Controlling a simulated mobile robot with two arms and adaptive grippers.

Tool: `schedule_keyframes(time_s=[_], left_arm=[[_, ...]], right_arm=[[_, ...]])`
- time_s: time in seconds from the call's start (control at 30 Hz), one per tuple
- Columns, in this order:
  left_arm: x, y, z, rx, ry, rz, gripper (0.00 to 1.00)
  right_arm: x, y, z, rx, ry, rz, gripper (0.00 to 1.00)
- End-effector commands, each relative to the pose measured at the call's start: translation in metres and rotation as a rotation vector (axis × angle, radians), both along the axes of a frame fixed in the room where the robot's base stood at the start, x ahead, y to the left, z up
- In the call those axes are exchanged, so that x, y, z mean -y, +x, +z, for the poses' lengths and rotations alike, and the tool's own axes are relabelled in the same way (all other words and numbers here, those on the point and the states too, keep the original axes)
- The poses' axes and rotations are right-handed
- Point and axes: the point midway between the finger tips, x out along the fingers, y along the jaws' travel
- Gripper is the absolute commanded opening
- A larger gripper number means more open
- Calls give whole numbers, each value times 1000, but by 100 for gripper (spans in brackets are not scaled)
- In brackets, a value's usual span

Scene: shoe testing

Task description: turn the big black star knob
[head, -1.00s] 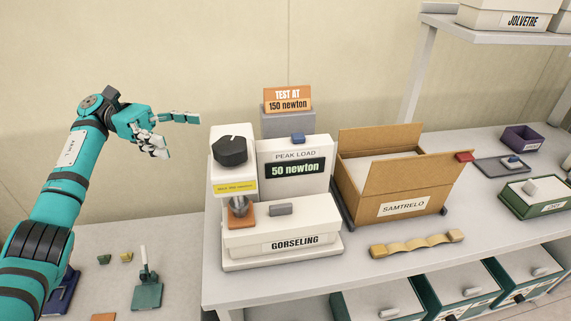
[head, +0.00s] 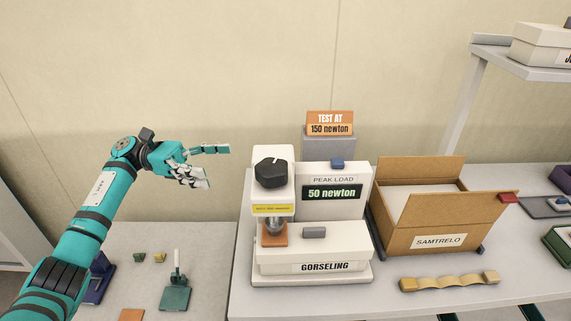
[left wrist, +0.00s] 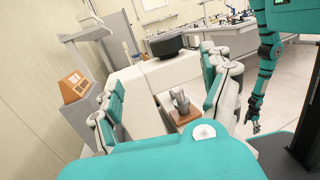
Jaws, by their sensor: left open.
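The big black star knob (head: 271,172) sits on the upper front of the white GORSELING test machine (head: 313,268). It also shows in the left wrist view (left wrist: 167,45), beyond my fingers. My left gripper (head: 216,166) is open and empty, left of the knob and apart from it. In the left wrist view its fingers (left wrist: 162,85) spread to both sides of the picture, with part of the machine seen between them. The machine's display (head: 332,192) reads PEAK LOAD 50 newton. An orange card (head: 330,123) reads TEST AT 150 newton.
A metal plunger (head: 275,226) stands over an orange block (head: 274,238) below the knob. An open SAMTRELO carton (head: 440,241) stands right of the machine, with a wavy tan strip (head: 450,282) before it. A green stand (head: 175,294) is on the left table.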

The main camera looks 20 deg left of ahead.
Motion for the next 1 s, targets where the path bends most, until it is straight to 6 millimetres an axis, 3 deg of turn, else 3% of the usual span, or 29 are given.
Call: schedule_keyframes(time_s=[0.03,0.3,0.6,0.8,1.0], left_arm=[[-8,-10,0,-10,-9,60,81],[-32,-53,1,-17,-5,349,81],[-24,-95,19,-28,78,526,81],[-17,-103,24,-31,99,557,81],[-2,-95,25,-29,99,556,81]], right_arm=[[0,0,15,0,0,0,81],[0,0,51,0,0,0,81],[0,0,80,0,0,0,81],[0,0,85,0,0,0,81],[0,0,88,-1,0,0,81]])
